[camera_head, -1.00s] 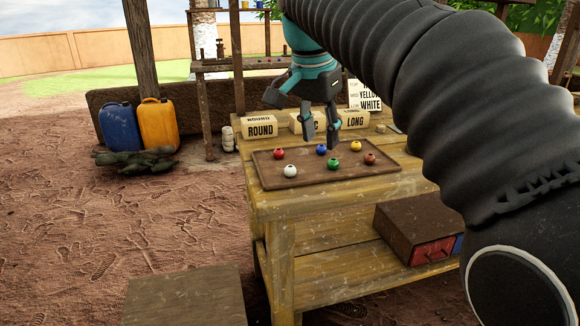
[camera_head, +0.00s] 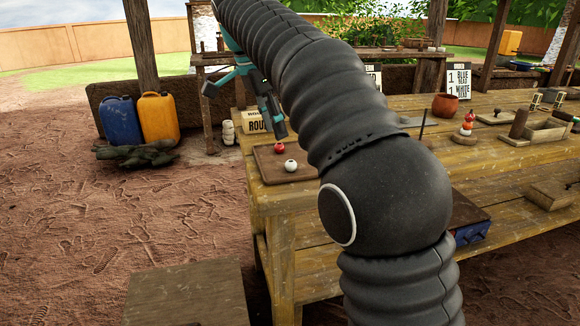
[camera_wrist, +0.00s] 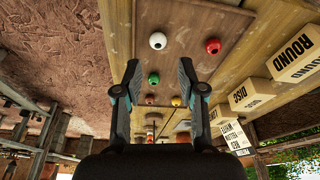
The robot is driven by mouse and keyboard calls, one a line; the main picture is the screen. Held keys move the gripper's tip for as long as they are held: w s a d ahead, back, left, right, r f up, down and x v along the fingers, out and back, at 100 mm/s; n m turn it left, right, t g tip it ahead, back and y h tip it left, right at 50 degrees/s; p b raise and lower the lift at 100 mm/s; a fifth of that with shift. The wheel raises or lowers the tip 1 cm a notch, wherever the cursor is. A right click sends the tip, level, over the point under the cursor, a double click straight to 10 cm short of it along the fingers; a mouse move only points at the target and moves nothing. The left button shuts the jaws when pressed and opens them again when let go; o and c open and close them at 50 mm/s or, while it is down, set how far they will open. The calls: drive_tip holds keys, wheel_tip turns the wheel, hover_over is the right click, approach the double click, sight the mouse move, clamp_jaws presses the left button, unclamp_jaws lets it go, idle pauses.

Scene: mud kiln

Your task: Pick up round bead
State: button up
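Round beads lie on a brown tray (camera_head: 268,172). In the head view a red bead (camera_head: 279,148) and a white bead (camera_head: 291,165) show; my arm hides the rest. My gripper (camera_head: 273,132) is above the tray's left part, close to the red bead. In the wrist view my gripper (camera_wrist: 160,68) is open and empty, with its fingers apart. The white bead (camera_wrist: 158,41) and a red bead (camera_wrist: 212,45) lie beyond the fingertips.
A block marked ROUND (camera_head: 256,122) stands behind the tray; it also shows in the wrist view (camera_wrist: 297,55) near a DISC block (camera_wrist: 245,97). A clay pot (camera_head: 446,104), a bead stack (camera_head: 467,123) and a wooden holder (camera_head: 546,131) stand on the table to the right.

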sight(289, 171)
drive_tip(key=b+x, duration=0.1)
drive_tip(key=x, duration=0.3)
drive_tip(key=shift+d+b+x, duration=0.2)
drive_tip(key=shift+b+x, duration=0.1)
drive_tip(key=shift+x, duration=1.05)
drive_tip(key=shift+d+b+x, duration=0.15)
drive_tip(key=shift+b+x, duration=0.1)
drive_tip(key=shift+x, duration=1.05)
drive_tip(key=shift+r, duration=0.1)
drive_tip(key=c, duration=0.6)
